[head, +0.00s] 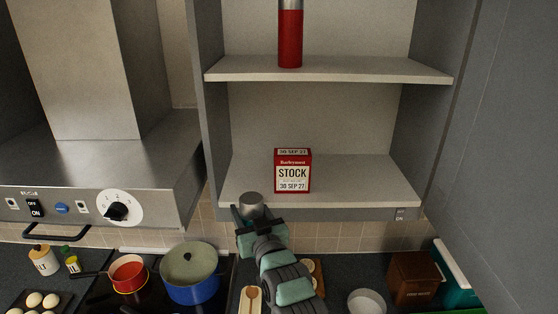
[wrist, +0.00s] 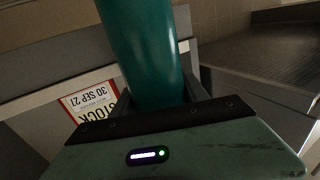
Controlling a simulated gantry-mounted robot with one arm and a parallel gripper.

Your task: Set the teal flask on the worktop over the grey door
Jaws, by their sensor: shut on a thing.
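My gripper (head: 252,214) is shut on the teal flask (wrist: 145,55), whose teal body runs up out of the jaws in the wrist view. In the head view only the flask's grey cap (head: 251,198) shows clearly, in front of the lower shelf's front edge; my gripper and arm hide the rest. The dark worktop (head: 345,268) runs below the wall cabinet. I see no grey door beneath the worktop in the head view.
A STOCK box (head: 293,172) stands on the lower shelf and a red flask (head: 290,38) on the upper one. A blue pot (head: 190,275) and red pan (head: 129,272) are on the hob. A round tin (head: 367,302), brown box (head: 413,278) and wooden spoon rest (head: 250,300) crowd the worktop.

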